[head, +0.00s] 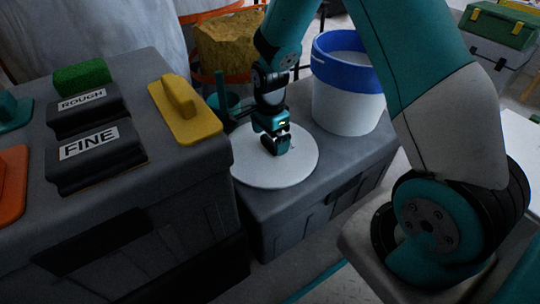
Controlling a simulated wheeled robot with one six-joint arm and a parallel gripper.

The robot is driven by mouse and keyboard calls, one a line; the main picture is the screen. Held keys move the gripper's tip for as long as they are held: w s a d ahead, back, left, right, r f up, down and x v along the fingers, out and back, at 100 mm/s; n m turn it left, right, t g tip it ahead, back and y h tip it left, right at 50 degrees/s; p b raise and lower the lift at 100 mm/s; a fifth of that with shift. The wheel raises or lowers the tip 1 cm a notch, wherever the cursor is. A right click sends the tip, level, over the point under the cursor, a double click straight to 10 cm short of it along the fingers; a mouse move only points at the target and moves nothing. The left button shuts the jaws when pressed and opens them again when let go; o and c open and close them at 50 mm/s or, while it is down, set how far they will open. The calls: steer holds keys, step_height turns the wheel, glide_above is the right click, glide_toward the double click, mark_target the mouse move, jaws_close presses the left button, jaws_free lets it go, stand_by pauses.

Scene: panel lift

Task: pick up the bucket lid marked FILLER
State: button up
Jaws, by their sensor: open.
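A round white lid (262,172) lies flat on top of the lower dark grey case, at its left end. No marking on it can be read from here. My gripper (277,150) is open and points down over the lid's middle. The fingertips look very close to the lid's top, and I cannot tell whether they touch it. My gripper hides part of the lid's centre, so any handle there is not clear. A white bucket (345,108) with a blue rim band stands on the same case, behind and right of the lid.
The lower case (300,205) has bare room right of the lid. A taller grey case (170,160) stands close on the left, holding a yellow float (184,108), blocks marked ROUGH (85,110) and FINE (95,150), and a green pad (82,76). A green toolbox (497,27) is far right.

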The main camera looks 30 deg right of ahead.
step_height(320, 180, down, 2)
steer(key=shift+f+b, duration=0.2)
steer(key=shift+b, duration=0.15)
steer(key=shift+r, duration=0.1)
steer(key=c, duration=1)
